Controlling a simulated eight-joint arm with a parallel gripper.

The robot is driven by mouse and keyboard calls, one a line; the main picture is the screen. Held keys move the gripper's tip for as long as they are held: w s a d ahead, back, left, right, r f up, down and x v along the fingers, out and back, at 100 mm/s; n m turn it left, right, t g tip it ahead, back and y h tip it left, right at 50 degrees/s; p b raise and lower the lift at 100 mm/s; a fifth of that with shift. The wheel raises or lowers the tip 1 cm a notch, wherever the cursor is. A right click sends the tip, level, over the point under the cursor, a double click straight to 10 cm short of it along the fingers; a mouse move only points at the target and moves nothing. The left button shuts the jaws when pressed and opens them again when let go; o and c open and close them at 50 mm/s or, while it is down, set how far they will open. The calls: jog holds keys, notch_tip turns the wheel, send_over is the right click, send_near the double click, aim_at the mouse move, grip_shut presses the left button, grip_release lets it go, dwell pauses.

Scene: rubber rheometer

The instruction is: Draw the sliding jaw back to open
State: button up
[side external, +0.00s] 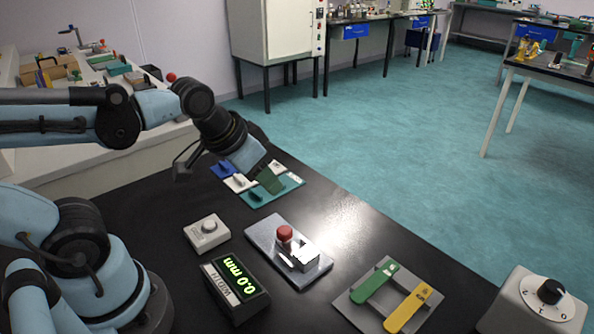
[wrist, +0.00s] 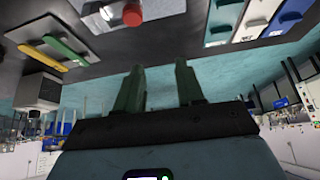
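A grey metal plate (side external: 262,235) lies on the black table and carries a red knob (side external: 285,232) and a silver block (side external: 304,257) close beside it. I cannot tell for sure which part is the sliding jaw. The width display (side external: 236,284) beside the plate reads 0.0 mm. The red knob also shows at the top of the wrist view (wrist: 132,14). My gripper (side external: 270,180) is above the coloured switch panels, behind the plate and apart from the knob. In the wrist view its two green fingers (wrist: 158,82) stand apart with nothing between them.
Blue, white and green switch panels (side external: 290,184) lie under my gripper. A white box with a grey knob (side external: 207,232) is left of the plate. A panel with green and yellow levers (side external: 352,297) and a dial box (side external: 512,305) are to the right.

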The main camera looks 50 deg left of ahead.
aim_at(285, 229)
jog(key=o, duration=0.3)
jog(key=shift+w+d+r+m+g, duration=0.25)
jog(key=shift+d+g, duration=0.1)
jog(key=shift+g, duration=0.25)
jog(key=shift+w+d+r+m+g, duration=0.25)
jog(key=shift+d+g, duration=0.1)
jog(key=shift+g, duration=0.25)
jog(key=shift+w+d+f+m+g, duration=0.25)
jog(key=shift+f+g, duration=0.35)
jog(key=shift+f, duration=1.35)
jog(key=shift+w+d+f+m+g, duration=0.1)
jog(key=shift+d+f+m+g, duration=0.4)
jog(key=shift+f, duration=1.4)
jog(key=shift+w+d+f+m+g, duration=0.2)
jog(key=shift+f+g, duration=0.5)
jog(key=shift+f, duration=1.25)
grip_shut()
